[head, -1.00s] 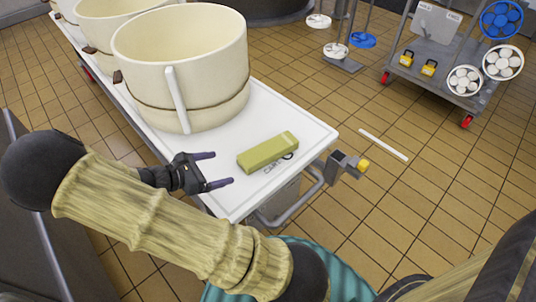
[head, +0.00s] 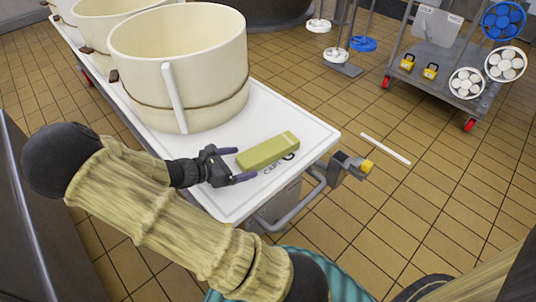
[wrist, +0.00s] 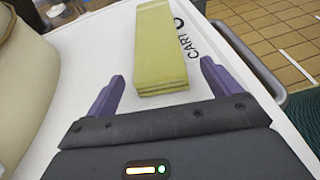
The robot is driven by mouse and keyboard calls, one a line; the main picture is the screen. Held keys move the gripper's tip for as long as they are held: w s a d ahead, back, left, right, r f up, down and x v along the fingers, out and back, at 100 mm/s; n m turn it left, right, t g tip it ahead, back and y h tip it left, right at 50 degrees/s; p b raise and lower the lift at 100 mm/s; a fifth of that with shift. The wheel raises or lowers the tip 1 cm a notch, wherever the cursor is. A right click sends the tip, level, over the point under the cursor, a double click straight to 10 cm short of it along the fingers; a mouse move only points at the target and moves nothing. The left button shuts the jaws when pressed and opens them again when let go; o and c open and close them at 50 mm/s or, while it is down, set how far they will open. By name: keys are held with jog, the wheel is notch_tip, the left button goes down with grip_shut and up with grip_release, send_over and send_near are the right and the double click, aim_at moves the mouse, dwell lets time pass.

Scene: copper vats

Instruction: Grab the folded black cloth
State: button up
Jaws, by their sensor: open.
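A folded olive-yellow cloth (head: 268,152) lies flat on the near end of the white cart top (head: 232,203). No black cloth shows in either view. My gripper (head: 245,164) is open and empty at the cloth's left end. In the wrist view, the cloth (wrist: 160,48) stretches away from my gripper (wrist: 163,72), and its near end lies between the two purple fingers. Gaps show on both sides, so the fingers seem apart from the cloth.
A large cream vat (head: 180,75) with a light upright handle stands on the cart behind my gripper. Black lettering (wrist: 190,42) is beside the cloth. A grey trolley (head: 435,75) stands back right. A white stick (head: 385,148) lies on the tiled floor.

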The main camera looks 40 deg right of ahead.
jog(key=b+x, duration=0.1)
jog(key=x, duration=0.2)
jog(key=shift+a, duration=0.1)
dwell(0.3)
jog(key=c, duration=1.2)
notch_tip(320, 180, up, 10)
jog(key=p, duration=0.5)
